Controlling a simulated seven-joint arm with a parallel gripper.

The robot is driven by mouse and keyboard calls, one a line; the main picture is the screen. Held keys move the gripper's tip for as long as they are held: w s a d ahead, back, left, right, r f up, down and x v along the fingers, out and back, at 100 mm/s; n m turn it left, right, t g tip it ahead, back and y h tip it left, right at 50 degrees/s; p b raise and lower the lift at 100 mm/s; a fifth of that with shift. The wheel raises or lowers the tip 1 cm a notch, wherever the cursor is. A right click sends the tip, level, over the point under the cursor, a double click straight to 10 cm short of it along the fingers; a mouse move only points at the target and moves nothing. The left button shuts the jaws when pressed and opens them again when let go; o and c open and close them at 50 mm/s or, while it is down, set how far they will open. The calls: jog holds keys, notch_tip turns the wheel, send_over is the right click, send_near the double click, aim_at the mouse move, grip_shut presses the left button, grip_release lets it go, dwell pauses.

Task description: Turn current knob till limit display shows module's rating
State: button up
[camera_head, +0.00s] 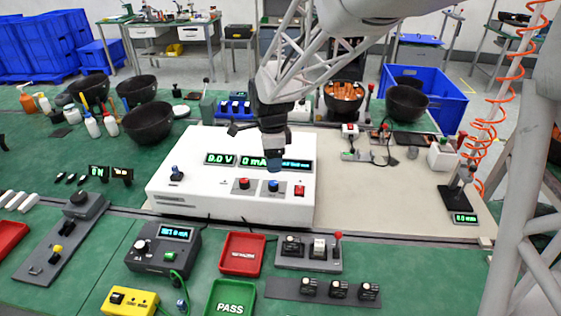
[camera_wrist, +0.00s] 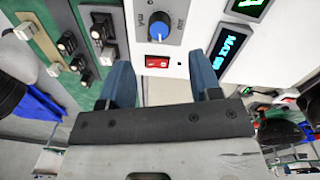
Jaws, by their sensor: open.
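The white power supply (camera_head: 205,200) stands mid-bench with green-lit displays. Its voltage display (camera_head: 220,159) reads 0.0 V, and the current display beside it starts with 0 mA, partly covered by my gripper. The limit display (camera_head: 297,163) is too small to read here; in the wrist view (camera_wrist: 229,52) it starts with MAX, its digits unclear. The blue current knob (camera_head: 273,186), marked mA, also shows in the wrist view (camera_wrist: 159,27). My gripper (camera_head: 274,158) is open and empty in front of the panel, its fingers (camera_wrist: 162,78) apart from the knob. No module rating is legible.
A red rocker switch (camera_wrist: 157,61) sits beside the blue knob, and a red knob (camera_head: 244,183) is left of it. A red tray (camera_head: 242,254), a green PASS tray (camera_head: 230,298) and switch blocks (camera_head: 308,253) lie in front of the supply. Black bowls (camera_head: 149,123) stand behind left.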

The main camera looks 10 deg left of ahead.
aim_at(274, 183)
jog(key=shift+f, duration=0.1)
jog(key=shift+s+f, duration=0.2)
jog(key=shift+f, duration=3.6)
jog(key=shift+d, duration=0.1)
jog(key=c, duration=0.9)
